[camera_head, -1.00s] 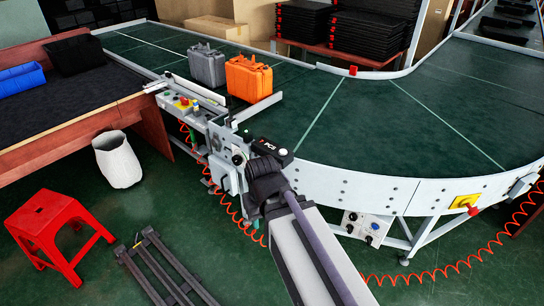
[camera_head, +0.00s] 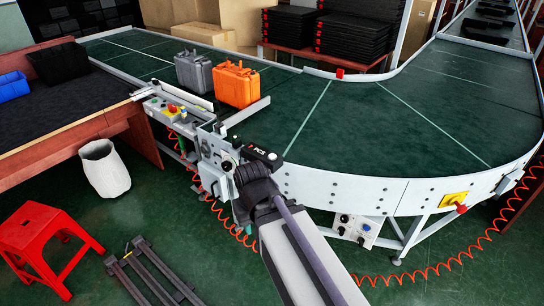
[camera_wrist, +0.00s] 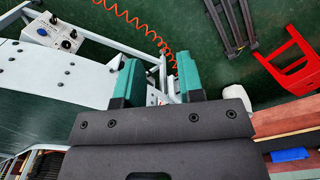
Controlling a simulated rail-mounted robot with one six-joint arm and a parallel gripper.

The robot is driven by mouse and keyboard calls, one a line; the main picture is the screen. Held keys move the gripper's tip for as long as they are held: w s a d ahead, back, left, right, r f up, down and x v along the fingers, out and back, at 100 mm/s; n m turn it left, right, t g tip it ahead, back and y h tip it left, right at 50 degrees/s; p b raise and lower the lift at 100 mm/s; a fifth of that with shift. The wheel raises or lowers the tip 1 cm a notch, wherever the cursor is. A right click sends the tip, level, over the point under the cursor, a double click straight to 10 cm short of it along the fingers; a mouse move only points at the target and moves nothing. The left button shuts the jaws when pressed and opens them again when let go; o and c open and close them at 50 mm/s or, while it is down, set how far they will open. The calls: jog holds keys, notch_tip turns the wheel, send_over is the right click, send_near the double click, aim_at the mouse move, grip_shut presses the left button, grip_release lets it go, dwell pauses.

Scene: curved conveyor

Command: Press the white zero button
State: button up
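A light grey control box (camera_head: 358,230) with dark knobs hangs under the conveyor's curved side; it also shows at the upper left in the wrist view (camera_wrist: 50,35). A second control panel (camera_head: 170,110) with coloured buttons sits beside the conveyor, left of my arm. I cannot make out the white zero button on either; the markings are too small. My gripper (camera_wrist: 159,82) has two teal fingertips spread apart with nothing between them, away from the control box.
The green conveyor (camera_head: 370,130) carries a grey case (camera_head: 194,73) and an orange case (camera_head: 236,84). An orange coiled hose (camera_head: 420,270) runs below. A red stool (camera_head: 45,240), a white bin (camera_head: 105,168) and a workbench (camera_head: 75,115) stand at left.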

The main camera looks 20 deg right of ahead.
grip_shut()
dwell(1.4)
